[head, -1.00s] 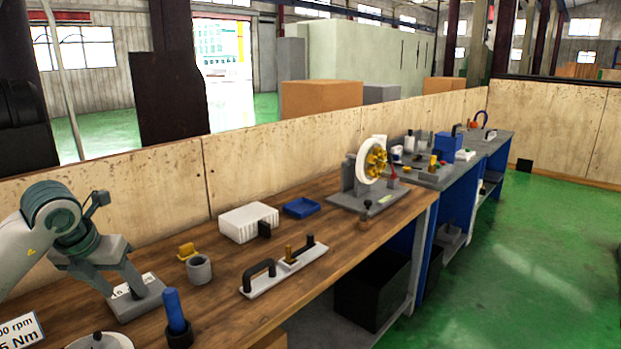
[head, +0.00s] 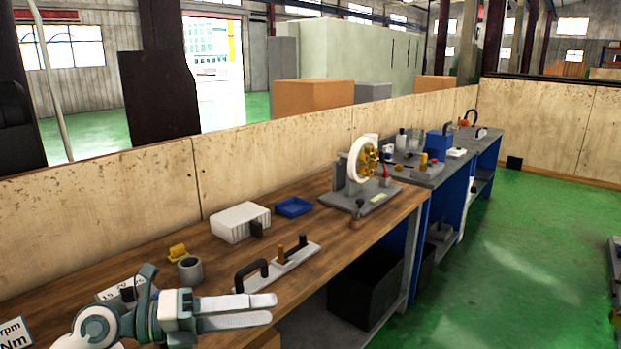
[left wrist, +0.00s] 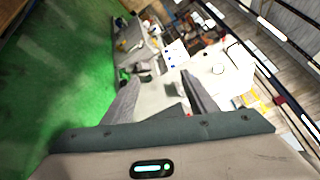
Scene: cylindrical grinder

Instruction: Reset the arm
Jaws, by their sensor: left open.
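My left arm comes in at the lower left of the head view, over the near end of the wooden bench. My left gripper (head: 270,310) points to the right, in front of the bench items, with its two fingers apart and nothing between them. In the left wrist view the fingers (left wrist: 160,100) also stand apart and empty, with a tilted view of the green floor and workshop behind. My right gripper is not in view.
The wooden bench (head: 330,243) holds a grey cup (head: 190,269), a white plate with black handle (head: 292,262), a white box (head: 240,221), a blue tray (head: 294,207) and a wheel fixture (head: 362,165).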

